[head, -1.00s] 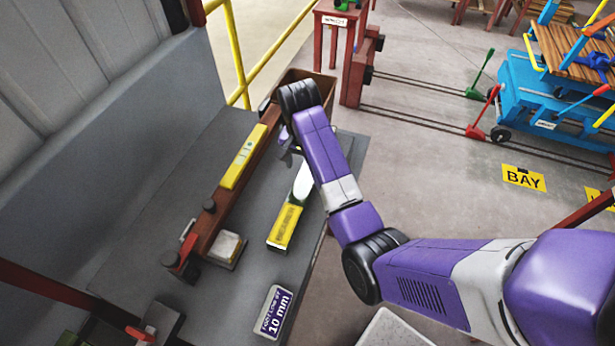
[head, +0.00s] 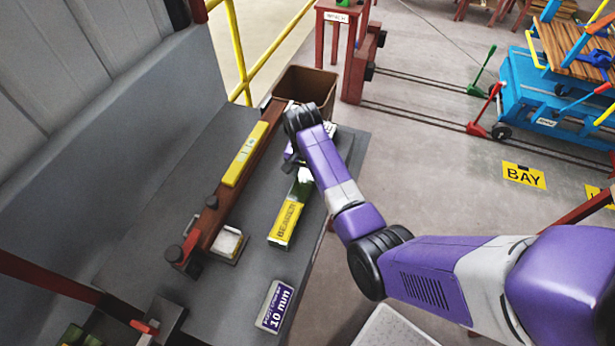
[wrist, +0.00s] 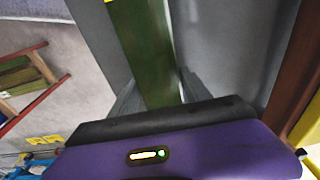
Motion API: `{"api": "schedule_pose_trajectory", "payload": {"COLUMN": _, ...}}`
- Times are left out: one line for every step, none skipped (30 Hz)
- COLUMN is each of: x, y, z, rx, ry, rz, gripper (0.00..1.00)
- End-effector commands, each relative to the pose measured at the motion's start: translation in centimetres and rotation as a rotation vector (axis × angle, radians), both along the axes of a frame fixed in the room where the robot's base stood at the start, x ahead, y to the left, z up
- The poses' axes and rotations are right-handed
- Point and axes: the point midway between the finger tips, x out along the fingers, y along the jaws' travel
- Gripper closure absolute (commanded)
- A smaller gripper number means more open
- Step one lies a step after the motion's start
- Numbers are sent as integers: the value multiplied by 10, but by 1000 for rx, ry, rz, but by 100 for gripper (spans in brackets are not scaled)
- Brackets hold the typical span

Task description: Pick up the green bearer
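The green bearer (head: 303,186) is a long bar lying on the grey bench, with a yellow "BEARER" label (head: 286,222) on its near end. My gripper (head: 295,162) is over its far part, and my wrist hides the rest of that end. In the wrist view the green bar (wrist: 146,50) runs up from between my two grey fingers (wrist: 158,92). The fingers look spread to either side of it. I cannot tell whether they touch it.
A brown beam with a yellow level (head: 243,155) lies to the left of the bearer. A brown bin (head: 305,82) stands beyond my wrist. A "10 mm" sign (head: 275,306) lies nearer. The bench's right edge drops to open floor.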

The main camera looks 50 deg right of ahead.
Motion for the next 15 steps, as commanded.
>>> {"api": "schedule_pose_trajectory", "payload": {"x": 0, "y": 0, "z": 0, "rx": 0, "ry": 0, "rz": 0, "gripper": 56}}
{"api": "schedule_pose_trajectory", "payload": {"x": 0, "y": 0, "z": 0, "rx": 0, "ry": 0, "rz": 0, "gripper": 62}}
{"api": "schedule_pose_trajectory", "payload": {"x": 0, "y": 0, "z": 0, "rx": 0, "ry": 0, "rz": 0, "gripper": 70}}
{"api": "schedule_pose_trajectory", "payload": {"x": 0, "y": 0, "z": 0, "rx": 0, "ry": 0, "rz": 0, "gripper": 76}}
{"api": "schedule_pose_trajectory", "payload": {"x": 0, "y": 0, "z": 0, "rx": 0, "ry": 0, "rz": 0, "gripper": 82}}
{"api": "schedule_pose_trajectory", "payload": {"x": 0, "y": 0, "z": 0, "rx": 0, "ry": 0, "rz": 0, "gripper": 89}}
{"api": "schedule_pose_trajectory", "payload": {"x": 0, "y": 0, "z": 0, "rx": 0, "ry": 0, "rz": 0, "gripper": 95}}
{"api": "schedule_pose_trajectory", "payload": {"x": 0, "y": 0, "z": 0, "rx": 0, "ry": 0, "rz": 0, "gripper": 100}}
{"api": "schedule_pose_trajectory", "payload": {"x": 0, "y": 0, "z": 0, "rx": 0, "ry": 0, "rz": 0, "gripper": 100}}
{"api": "schedule_pose_trajectory", "payload": {"x": 0, "y": 0, "z": 0, "rx": 0, "ry": 0, "rz": 0, "gripper": 100}}
{"api": "schedule_pose_trajectory", "payload": {"x": 0, "y": 0, "z": 0, "rx": 0, "ry": 0, "rz": 0, "gripper": 100}}
{"api": "schedule_pose_trajectory", "payload": {"x": 1, "y": 0, "z": 2, "rx": -1, "ry": -3, "rz": 0, "gripper": 100}}
{"api": "schedule_pose_trajectory", "payload": {"x": 1, "y": 0, "z": 2, "rx": -1, "ry": -3, "rz": 0, "gripper": 100}}
{"api": "schedule_pose_trajectory", "payload": {"x": 1, "y": 0, "z": 2, "rx": -2, "ry": -2, "rz": 0, "gripper": 100}}
{"api": "schedule_pose_trajectory", "payload": {"x": 1, "y": 0, "z": 2, "rx": -1, "ry": -3, "rz": 0, "gripper": 100}}
